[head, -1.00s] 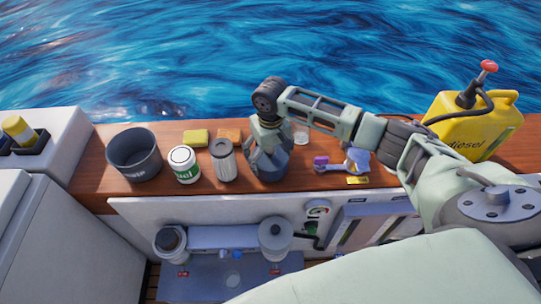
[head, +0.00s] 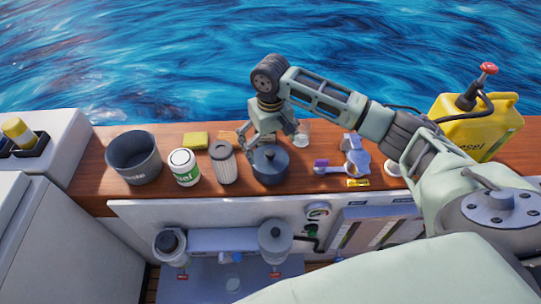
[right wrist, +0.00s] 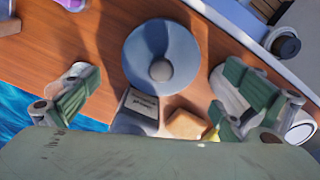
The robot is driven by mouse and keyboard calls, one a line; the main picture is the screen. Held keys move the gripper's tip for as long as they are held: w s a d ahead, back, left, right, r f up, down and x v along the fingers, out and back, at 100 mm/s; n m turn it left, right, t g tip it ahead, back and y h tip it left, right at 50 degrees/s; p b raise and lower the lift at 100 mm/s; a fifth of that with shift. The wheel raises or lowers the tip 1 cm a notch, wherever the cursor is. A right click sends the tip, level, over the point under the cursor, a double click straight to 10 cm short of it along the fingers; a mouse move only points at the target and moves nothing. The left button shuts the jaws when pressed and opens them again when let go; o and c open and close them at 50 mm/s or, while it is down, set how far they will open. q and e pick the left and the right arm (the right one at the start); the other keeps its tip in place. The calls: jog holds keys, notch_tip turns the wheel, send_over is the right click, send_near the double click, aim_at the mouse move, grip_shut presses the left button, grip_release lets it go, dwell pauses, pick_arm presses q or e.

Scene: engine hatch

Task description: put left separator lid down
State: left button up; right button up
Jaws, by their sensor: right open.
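The separator lid (head: 271,168), dark blue-grey and round with a knob on top, sits upright on the wooden counter. The right wrist view shows the lid from above (right wrist: 140,55). My right gripper (head: 270,138) is open just above and behind the lid. Its fingers are spread on either side in the wrist view, apart from the lid. The left separator (head: 170,243) stands below in the hatch with its top uncovered. The right separator (head: 275,236) has a grey lid with a knob on it. My left gripper is out of view.
A grey bucket (head: 133,158), a green-labelled can (head: 184,167) and a filter cartridge (head: 222,163) stand left of the lid. A yellow sponge (head: 195,140) lies behind. A clear glass (head: 302,133), a purple-and-blue tool (head: 350,160) and a yellow diesel can (head: 478,125) are to the right.

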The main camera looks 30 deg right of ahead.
notch_tip(320, 180, up, 6)
jog(key=shift+f, duration=0.15)
jog(key=shift+f, duration=0.1)
dwell(0.5)
